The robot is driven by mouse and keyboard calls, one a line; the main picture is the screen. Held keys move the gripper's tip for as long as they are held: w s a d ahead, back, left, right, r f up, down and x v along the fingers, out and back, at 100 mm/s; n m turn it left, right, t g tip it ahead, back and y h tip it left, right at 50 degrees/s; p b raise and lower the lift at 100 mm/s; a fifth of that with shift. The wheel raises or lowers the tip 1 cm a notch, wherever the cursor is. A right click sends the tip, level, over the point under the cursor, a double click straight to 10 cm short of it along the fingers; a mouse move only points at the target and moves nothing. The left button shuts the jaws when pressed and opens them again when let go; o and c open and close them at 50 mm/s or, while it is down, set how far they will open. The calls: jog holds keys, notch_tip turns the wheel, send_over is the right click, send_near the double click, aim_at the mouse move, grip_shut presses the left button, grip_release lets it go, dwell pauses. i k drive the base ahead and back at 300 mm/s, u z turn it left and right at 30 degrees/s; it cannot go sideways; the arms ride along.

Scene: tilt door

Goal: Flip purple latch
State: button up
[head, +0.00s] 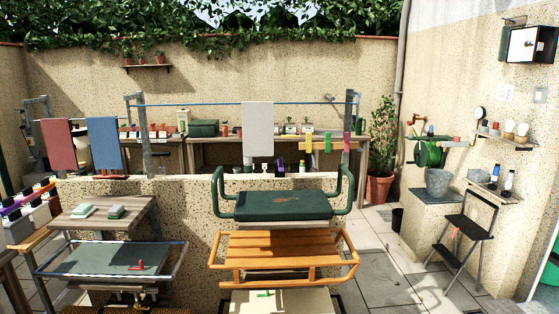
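I cannot make out a purple latch for certain. A small purple object (280,167) stands on the back bench in the middle, too small to tell its form. A purple strip (14,207) lies along a rack at the left edge. A black-framed wall box (529,44) with a pale front hangs at the upper right; no purple part shows on it. My gripper is not in view.
A green cushioned seat (283,205) and an orange slatted bench (275,249) stand front centre. A wooden table (140,215) is at left. A step stool (468,227) stands at right. Paved floor (385,268) is open between bench and stool.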

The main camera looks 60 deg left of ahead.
aim_at(281, 162)
jog(key=u, duration=0.25)
jog(key=k, duration=0.2)
jog(key=u, duration=2.95)
jog(key=k, duration=0.65)
jog(key=z, duration=0.15)
jog(key=i, duration=0.65)
jog(key=z, duration=0.1)
